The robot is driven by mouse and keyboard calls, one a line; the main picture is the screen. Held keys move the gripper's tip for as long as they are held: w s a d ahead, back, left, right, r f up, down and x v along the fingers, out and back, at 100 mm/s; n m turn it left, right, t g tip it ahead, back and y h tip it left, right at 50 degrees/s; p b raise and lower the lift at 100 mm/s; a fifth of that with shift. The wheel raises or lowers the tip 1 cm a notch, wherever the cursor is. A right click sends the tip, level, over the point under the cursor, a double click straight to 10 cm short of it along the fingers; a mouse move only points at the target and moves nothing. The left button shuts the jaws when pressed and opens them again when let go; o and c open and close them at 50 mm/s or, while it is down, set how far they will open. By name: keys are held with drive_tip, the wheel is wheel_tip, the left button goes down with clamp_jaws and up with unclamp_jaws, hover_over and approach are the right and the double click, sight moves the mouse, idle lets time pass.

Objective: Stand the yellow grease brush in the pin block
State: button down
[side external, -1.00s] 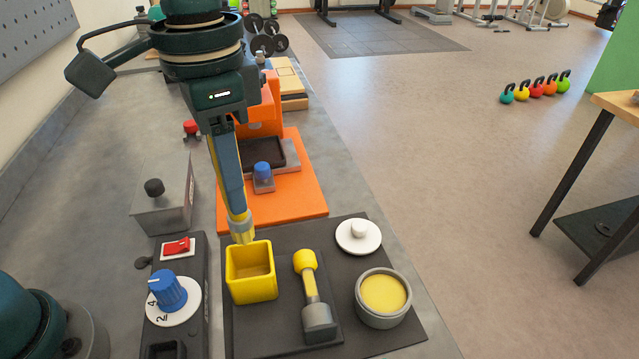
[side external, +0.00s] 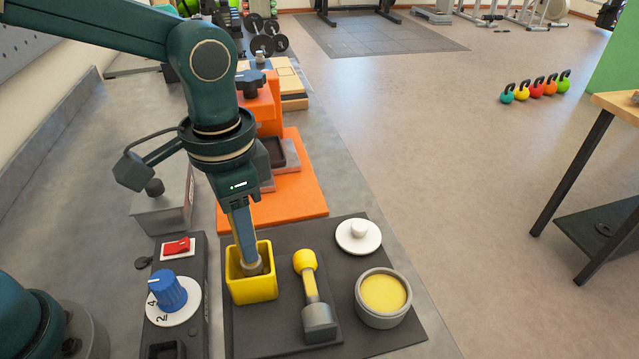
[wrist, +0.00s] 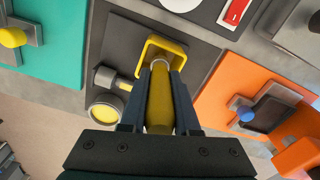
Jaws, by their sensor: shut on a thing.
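My gripper (side external: 241,228) points down over the yellow open-topped square block (side external: 253,291) and is shut on the yellow grease brush (wrist: 160,105). The wrist view shows the brush's yellow handle between the fingers (wrist: 158,92), with a pale collar past the tips. In the side view the brush's lower end (side external: 254,266) is inside the block's opening, slightly tilted. The block walls hide its tip, so I cannot tell whether it touches the floor. I take the yellow block to be the pin block; it also shows in the wrist view (wrist: 180,47).
Beyond are a pot of yellow grease (side external: 383,297) and a white lid (side external: 358,236). A blue dial (side external: 168,291) and red switch (side external: 178,247) lie left.

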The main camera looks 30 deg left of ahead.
drive_tip(key=shift+f, duration=0.5)
drive_tip(key=shift+f, duration=0.15)
drive_tip(key=c, duration=0.6)
unclamp_jaws()
drive_tip(key=shift+c, duration=0.2)
wheel_tip(320, 180, up, 5)
drive_tip(key=shift+f, duration=0.1)
drive_tip(key=s+a+r+n+t, duration=0.2)
drive_tip(key=s+a+n+t, duration=0.3)
drive_tip(key=s+a, duration=0.3)
drive_tip(key=a, duration=0.3)
drive_tip(key=shift+r+n+t, duration=0.3)
drive_tip(key=shift+n, duration=0.1)
